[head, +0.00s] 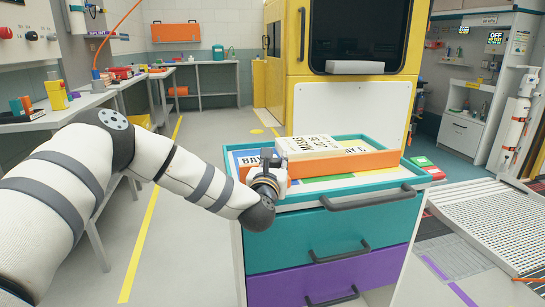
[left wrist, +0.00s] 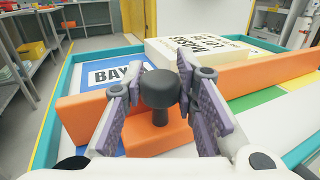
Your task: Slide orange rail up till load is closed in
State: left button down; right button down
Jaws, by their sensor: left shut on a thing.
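The orange rail (head: 345,163) lies across the teal-rimmed tray top of the cart and also shows in the left wrist view (left wrist: 270,72). A black knob (left wrist: 160,88) stands on an orange block at the rail's near side. My left gripper (head: 268,181) is at this knob, its two purple-padded fingers (left wrist: 160,80) shut on it from either side. The load, a white box with black lettering (head: 308,146), sits just behind the rail and shows in the left wrist view (left wrist: 205,50). The rail hides its lower edge, so I cannot tell if they touch. My right gripper is out of view.
The tray's teal rim (left wrist: 52,120) surrounds the load and rail. A blue "BAY" label (left wrist: 112,75) lies left of the load. A dark handle (head: 368,199) juts from the cart front above teal and purple drawers. A yellow cabinet (head: 345,90) stands behind; a metal ramp (head: 490,215) is at right.

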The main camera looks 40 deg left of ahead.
pick_arm(q)
jog(key=shift+a, duration=0.15)
jog(key=c, duration=1.3)
grip_release()
jog(key=shift+w, duration=0.1)
jog(key=v, duration=1.2)
jog(key=shift+a, duration=0.1)
